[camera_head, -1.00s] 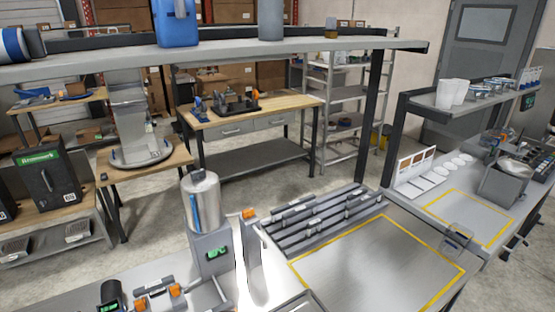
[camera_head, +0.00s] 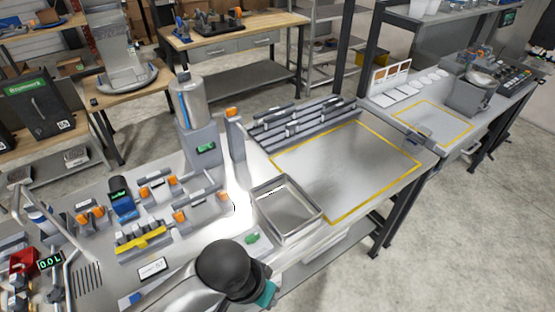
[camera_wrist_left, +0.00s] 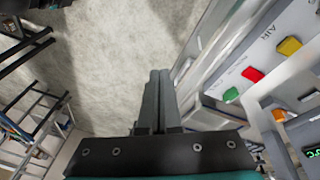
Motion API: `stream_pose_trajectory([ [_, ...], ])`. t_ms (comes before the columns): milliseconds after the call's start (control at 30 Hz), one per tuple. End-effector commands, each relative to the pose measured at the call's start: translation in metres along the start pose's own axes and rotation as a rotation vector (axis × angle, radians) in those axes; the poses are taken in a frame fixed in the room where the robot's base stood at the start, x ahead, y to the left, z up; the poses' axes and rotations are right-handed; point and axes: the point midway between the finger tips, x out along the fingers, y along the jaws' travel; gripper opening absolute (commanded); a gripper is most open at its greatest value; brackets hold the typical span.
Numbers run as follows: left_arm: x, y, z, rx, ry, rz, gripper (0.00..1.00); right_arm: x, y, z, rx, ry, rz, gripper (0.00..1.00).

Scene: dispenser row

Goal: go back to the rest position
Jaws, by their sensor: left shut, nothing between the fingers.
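My left gripper (camera_head: 266,291) is low in the head view, at the front edge of the bench, with its teal part showing beside a dark round joint of my arm. In the left wrist view the two grey fingers (camera_wrist_left: 157,76) lie side by side, shut, with nothing between them. They are over the bare concrete floor, apart from the bench front at right. My right gripper is not in view.
A metal tray (camera_head: 288,208) sits on the bench just beyond my left arm. A cylinder dispenser (camera_head: 191,105) stands farther back. The wrist view shows red, yellow and green buttons (camera_wrist_left: 252,75) on the bench front. Open floor lies at right.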

Motion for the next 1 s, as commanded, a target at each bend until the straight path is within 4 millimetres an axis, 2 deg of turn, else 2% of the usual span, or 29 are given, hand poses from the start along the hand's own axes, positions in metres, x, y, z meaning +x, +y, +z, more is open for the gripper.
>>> stream_pose_trajectory([
  [33, -0.004, 0.007, 0.001, -0.015, 0.029, 0.02, 0.0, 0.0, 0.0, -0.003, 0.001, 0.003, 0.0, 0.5],
  [133, -0.015, 0.005, 0.003, -0.05, 0.091, 0.021, 0.0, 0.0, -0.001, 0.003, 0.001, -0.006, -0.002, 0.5],
  [267, -0.028, -0.011, 0.015, -0.114, 0.146, -0.018, 0.0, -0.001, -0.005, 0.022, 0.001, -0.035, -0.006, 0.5],
  [367, -0.037, -0.03, 0.031, -0.164, 0.162, -0.07, 0.0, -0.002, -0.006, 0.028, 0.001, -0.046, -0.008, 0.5],
  [767, -0.066, -0.09, 0.116, -0.307, 0.095, -0.288, 0.0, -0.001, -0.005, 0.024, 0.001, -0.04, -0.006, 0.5],
  [800, -0.049, -0.093, 0.115, -0.3, 0.092, -0.283, 0.0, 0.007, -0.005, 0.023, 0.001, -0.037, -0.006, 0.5],
  [1000, 0.017, -0.105, 0.122, -0.298, 0.073, -0.274, 0.0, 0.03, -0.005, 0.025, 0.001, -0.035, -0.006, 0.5],
])
